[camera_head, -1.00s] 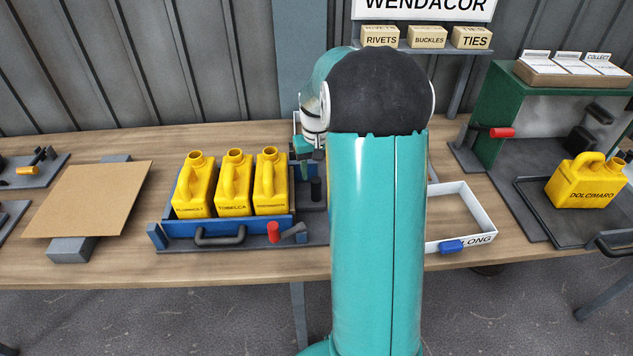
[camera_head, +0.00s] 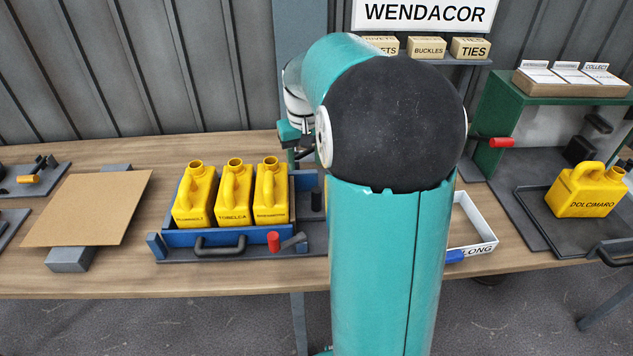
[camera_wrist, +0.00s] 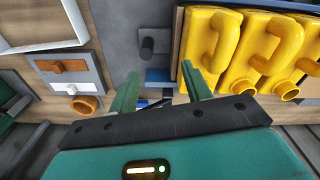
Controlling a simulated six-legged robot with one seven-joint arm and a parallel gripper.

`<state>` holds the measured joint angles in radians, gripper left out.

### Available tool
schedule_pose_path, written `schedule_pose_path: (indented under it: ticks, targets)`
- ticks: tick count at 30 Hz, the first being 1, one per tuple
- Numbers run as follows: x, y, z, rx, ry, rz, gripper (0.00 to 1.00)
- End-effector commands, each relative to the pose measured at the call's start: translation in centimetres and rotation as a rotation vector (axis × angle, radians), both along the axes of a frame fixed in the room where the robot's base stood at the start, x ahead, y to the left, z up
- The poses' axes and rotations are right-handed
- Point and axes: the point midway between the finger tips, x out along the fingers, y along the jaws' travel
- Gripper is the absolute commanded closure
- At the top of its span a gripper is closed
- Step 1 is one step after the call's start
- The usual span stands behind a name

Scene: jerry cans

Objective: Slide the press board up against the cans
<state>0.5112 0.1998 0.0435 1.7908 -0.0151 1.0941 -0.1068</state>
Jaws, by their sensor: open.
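Three yellow cans (camera_head: 233,198) stand in a row in a blue tray (camera_head: 180,238) on the bench; they also show at the right of the wrist view (camera_wrist: 250,50).
A red-tipped lever (camera_head: 274,241) sits at the tray's front right. A cardboard sheet (camera_head: 90,208) lies at left. A white tray (camera_head: 474,216) is partly behind my arm. Another yellow can (camera_head: 587,190) rests on a black tray at right. Shelf boxes (camera_head: 428,47) stand at the back.

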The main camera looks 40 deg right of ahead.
Motion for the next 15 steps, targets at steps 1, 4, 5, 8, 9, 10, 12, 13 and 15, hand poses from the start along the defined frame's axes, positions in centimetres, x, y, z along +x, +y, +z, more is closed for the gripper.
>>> schedule_pose_path:
  ticks: [1,4,5,8,9,10,12,13,15]
  targets:
    - [-0.6,2.1,1.4,-0.014,-0.025,0.026,0.51]
    - [-2.1,5.7,3.4,-0.036,-0.072,0.068,0.51]
    - [-2.6,6.7,3.9,-0.042,-0.087,0.080,0.51]
    - [-4.6,10.0,5.4,-0.058,-0.135,0.122,0.51]
    - [-5.4,11.3,5.8,-0.063,-0.154,0.139,0.51]
    - [-6.1,12.1,6.1,-0.067,-0.168,0.151,0.51]
    - [-7.7,14.2,6.7,-0.074,-0.205,0.179,0.51]
    - [-8.4,14.9,6.9,-0.076,-0.220,0.191,0.51]
    - [-10.1,16.7,7.1,-0.080,-0.255,0.220,0.51]
